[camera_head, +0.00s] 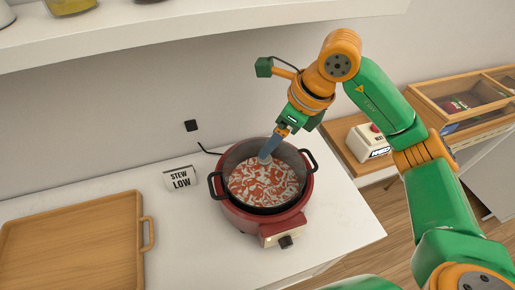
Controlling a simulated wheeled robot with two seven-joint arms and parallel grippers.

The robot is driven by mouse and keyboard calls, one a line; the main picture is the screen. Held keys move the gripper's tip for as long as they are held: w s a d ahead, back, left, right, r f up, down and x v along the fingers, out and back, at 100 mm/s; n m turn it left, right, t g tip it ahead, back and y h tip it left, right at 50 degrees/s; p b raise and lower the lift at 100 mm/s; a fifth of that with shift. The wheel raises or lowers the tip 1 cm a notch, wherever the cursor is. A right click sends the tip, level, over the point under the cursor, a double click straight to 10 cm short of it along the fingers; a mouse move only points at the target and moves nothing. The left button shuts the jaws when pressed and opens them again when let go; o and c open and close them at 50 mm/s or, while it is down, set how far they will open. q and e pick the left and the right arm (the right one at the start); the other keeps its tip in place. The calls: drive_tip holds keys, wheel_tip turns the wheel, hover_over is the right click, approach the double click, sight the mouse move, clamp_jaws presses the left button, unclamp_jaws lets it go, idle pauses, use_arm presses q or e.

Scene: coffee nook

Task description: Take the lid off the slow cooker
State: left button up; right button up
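The slow cooker (238,217) is a red pot with black side handles and a front dial, standing near the counter's right end. Red-and-white stew shows inside its dark rim. I cannot make out a separate lid; a clear one over the stew cannot be told from an open pot. My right gripper (266,153) points down into the rear part of the cooker's opening, its blue-grey fingers close together by a small pale spot. Whether they are shut on a knob there is too small to tell. My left gripper is not in view.
A wooden tray (146,236) with a handle lies at the left of the counter. A "STEW LOW" card (181,178) stands left of the cooker. A shelf (180,30) runs above. A white box with a red button (369,142) stands right, beyond the counter edge.

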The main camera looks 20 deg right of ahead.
sight(267, 158)
drive_tip(key=shift+s+a+f+p, duration=0.3)
drive_tip(key=shift+s+f+p, duration=0.4)
drive_tip(key=shift+f, duration=0.1)
drive_tip(key=x, duration=0.2)
drive_tip(key=p+x, duration=0.1)
drive_tip(key=x, duration=0.1)
drive_tip(key=shift+d, duration=0.25)
drive_tip(key=shift+w+f, duration=0.15)
drive_tip(key=shift+w, duration=0.2)
drive_tip(key=shift+s, duration=0.25)
drive_tip(key=c, duration=1.1)
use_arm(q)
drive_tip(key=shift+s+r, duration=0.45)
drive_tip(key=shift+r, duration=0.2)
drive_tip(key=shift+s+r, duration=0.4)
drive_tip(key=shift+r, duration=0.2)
use_arm(e)
drive_tip(key=shift+w, duration=0.15)
clamp_jaws()
